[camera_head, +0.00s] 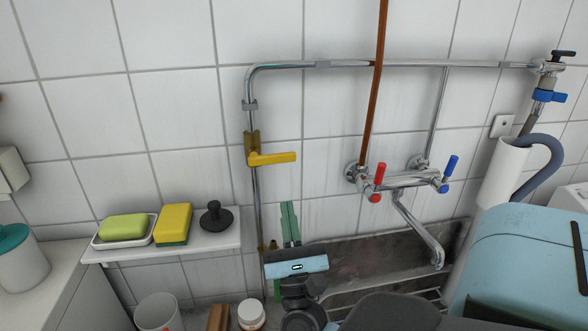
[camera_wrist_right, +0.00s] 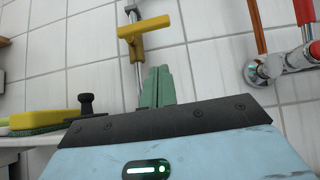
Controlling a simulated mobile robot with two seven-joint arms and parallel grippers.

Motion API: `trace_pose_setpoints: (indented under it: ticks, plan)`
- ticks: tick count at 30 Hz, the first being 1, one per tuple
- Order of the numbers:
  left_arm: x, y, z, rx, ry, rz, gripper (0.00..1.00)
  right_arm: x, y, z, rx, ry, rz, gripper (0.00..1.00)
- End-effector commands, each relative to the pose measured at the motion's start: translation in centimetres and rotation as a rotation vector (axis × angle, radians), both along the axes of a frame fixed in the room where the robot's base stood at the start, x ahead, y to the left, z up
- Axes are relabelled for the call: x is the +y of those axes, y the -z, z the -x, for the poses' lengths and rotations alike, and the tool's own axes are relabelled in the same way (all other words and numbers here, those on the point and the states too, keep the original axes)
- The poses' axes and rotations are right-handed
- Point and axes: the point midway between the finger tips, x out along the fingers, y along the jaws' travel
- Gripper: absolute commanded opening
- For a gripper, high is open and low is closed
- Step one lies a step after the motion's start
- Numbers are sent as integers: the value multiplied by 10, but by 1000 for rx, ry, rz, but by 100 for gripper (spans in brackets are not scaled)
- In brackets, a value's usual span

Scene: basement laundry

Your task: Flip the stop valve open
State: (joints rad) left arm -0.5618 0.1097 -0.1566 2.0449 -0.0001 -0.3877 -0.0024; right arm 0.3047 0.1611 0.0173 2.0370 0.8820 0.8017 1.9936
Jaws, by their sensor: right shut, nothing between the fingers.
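The stop valve (camera_head: 252,146) is a brass-yellow body on a vertical metal pipe against the tiled wall. Its yellow lever handle (camera_head: 274,158) points right, roughly level and across the pipe. In the right wrist view, the handle (camera_wrist_right: 146,26) is at the top, above and slightly left of the fingertips. My right gripper (camera_head: 289,208) has green fingers pressed together, empty, below the handle and just right of the pipe. It is apart from the handle in the picture; the exact depth gap is hard to tell. My left gripper is not in view.
A small shelf (camera_head: 215,241) at left holds a green soap, a yellow sponge and a black stopper. The mixer tap (camera_head: 405,180) with red and blue levers is at right, above the sink basin (camera_head: 350,258). A copper pipe (camera_head: 374,90) runs down the wall. Wall around the lever is bare.

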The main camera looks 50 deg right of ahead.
Motion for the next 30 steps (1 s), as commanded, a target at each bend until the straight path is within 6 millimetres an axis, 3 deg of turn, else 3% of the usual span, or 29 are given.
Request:
trace_pose_setpoints:
  ticks: [1,5,12,30]
  plan:
    - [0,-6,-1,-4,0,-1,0,-5,-12,-5,-8,2,0,0]
    - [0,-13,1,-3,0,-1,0,-15,-28,-18,-7,1,0,0]
    - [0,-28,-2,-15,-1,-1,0,-15,-58,-19,-4,1,-2,0]
    - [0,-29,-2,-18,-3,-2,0,-14,-64,-20,1,1,2,0]
